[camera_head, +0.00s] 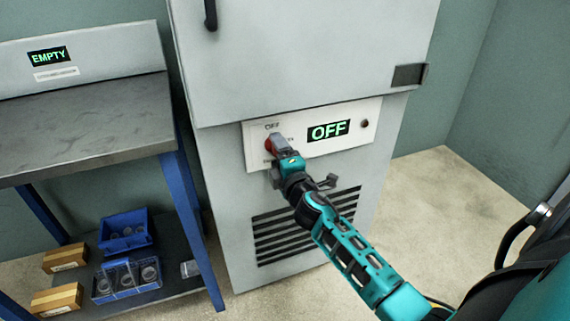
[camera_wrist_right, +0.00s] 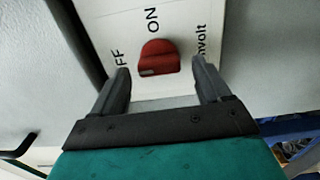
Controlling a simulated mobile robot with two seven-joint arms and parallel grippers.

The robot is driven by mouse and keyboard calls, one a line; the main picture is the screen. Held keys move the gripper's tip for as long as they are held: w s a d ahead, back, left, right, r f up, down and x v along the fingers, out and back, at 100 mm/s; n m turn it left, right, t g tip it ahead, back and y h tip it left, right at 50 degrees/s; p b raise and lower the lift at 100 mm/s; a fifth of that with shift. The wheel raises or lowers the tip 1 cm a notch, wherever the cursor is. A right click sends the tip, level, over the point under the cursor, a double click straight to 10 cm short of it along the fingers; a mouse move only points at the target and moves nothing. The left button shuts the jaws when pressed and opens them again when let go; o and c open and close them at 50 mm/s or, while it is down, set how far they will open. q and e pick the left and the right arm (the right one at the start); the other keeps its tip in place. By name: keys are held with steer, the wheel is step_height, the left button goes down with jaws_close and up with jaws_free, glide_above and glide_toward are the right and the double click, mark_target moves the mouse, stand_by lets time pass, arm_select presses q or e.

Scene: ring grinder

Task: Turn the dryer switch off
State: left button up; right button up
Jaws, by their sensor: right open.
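The dryer is a tall light-grey cabinet (camera_head: 300,55) in the middle of the head view. Its white panel (camera_head: 370,110) carries a lit display (camera_head: 328,131) reading OFF in green. The red dryer switch (camera_wrist_right: 158,58) is a rounded knob among printed labels, including ON; in the head view (camera_head: 269,146) the gripper partly hides it. My right gripper (camera_wrist_right: 162,76) is open in front of the panel, its fingers apart on either side of the knob's lower part with gaps showing. It also shows in the head view (camera_head: 279,143). My left gripper is out of view.
A grey-topped bench (camera_head: 85,115) with blue legs stands left of the dryer, bearing a sign (camera_head: 48,57) reading EMPTY. Floor right of the dryer (camera_head: 450,200) is clear.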

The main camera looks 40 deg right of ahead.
steer(key=v, duration=1.2)
steer(key=shift+s, duration=0.3)
steer(key=shift+a, duration=0.1)
